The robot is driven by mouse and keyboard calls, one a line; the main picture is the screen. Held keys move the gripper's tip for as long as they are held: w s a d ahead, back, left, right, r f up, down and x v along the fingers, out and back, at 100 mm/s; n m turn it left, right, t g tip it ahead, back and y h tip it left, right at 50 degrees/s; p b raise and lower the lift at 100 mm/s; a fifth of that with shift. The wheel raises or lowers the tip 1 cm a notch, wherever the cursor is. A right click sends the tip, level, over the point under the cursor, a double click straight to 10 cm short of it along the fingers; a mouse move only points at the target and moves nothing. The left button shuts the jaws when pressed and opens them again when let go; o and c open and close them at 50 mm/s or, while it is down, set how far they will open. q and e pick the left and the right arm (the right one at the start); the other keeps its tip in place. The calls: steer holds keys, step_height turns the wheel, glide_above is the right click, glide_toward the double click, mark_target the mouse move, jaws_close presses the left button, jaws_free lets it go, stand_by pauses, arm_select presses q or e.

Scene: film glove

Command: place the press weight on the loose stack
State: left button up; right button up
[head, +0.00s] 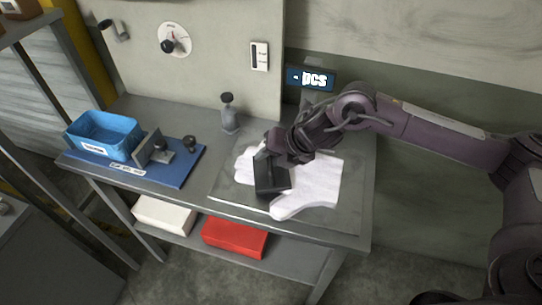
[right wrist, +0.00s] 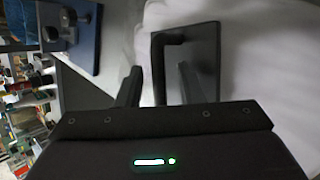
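The press weight (head: 271,182), a dark flat block with a handle, lies on the stack of white gloves (head: 317,184) near its left side. In the right wrist view the weight (right wrist: 205,62) lies against white glove material (right wrist: 268,60). My right gripper (head: 276,150) is at the weight's upper end in the head view. In the right wrist view its fingers (right wrist: 158,80) are spread apart, with the weight's near edge and handle between and beyond them; I see no finger closed on the handle. The gripper hides part of the weight. My left gripper is out of view.
A blue bin (head: 103,137) and a blue mat (head: 181,171) with metal pieces are on the left of the bench. White and red boxes (head: 235,237) sit on the shelf below. Bare bench lies left of the gloves.

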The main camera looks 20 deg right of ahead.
steer(key=shift+d+r, duration=0.1)
steer(key=shift+r, duration=0.5)
steer(key=b+v, duration=0.1)
steer(key=v, duration=1)
steer(key=shift+s, duration=0.3)
steer(key=shift+d+r, duration=0.1)
